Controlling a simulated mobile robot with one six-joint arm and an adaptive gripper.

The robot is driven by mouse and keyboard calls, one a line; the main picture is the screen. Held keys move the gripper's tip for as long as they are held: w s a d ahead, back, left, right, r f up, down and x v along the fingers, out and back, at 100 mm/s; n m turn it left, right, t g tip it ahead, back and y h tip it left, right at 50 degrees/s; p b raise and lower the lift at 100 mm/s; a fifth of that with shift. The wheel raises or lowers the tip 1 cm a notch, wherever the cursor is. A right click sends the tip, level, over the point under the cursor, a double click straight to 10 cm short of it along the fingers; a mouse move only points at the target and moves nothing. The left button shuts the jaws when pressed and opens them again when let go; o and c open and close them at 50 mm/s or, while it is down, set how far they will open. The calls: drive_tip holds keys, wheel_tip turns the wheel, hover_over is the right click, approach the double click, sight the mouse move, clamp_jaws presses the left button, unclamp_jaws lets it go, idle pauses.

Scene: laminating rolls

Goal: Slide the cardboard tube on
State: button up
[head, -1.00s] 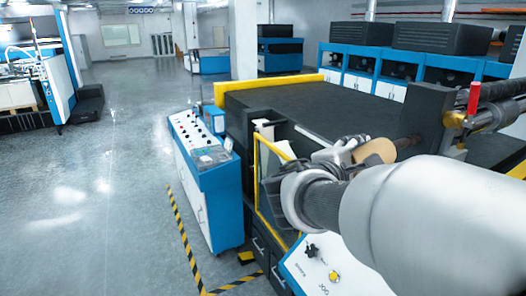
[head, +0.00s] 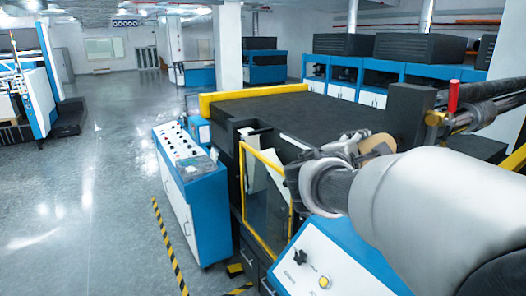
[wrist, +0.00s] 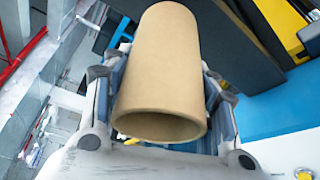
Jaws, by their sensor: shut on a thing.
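The cardboard tube (wrist: 165,60) is a plain tan cylinder, held between the fingers of my gripper (wrist: 166,85). In the head view only a small tan part of the tube (head: 380,147) shows beyond my gripper (head: 352,147). A metal shaft (head: 470,118) with a red handle (head: 453,97) is at the right, behind my arm. The stretch between tube and shaft is largely hidden, so I cannot tell whether they touch.
The laminating machine (head: 300,115) has a dark flat top and a yellow end bar (head: 252,99). A yellow-framed guard (head: 262,195) stands close below my gripper. A blue control console (head: 190,180) is at the left. Open floor (head: 90,190) lies further left.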

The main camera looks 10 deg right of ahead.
drive_tip(key=shift+w+d+b, duration=0.25)
drive_tip(key=shift+d+b, duration=0.05)
drive_tip(key=shift+d, duration=0.5)
drive_tip(key=shift+w+d+b, duration=0.3)
drive_tip(key=shift+d, duration=0.5)
drive_tip(key=shift+w+d+b, duration=0.25)
drive_tip(key=shift+d+b, duration=0.05)
drive_tip(key=shift+d, duration=0.5)
drive_tip(key=shift+r, duration=0.15)
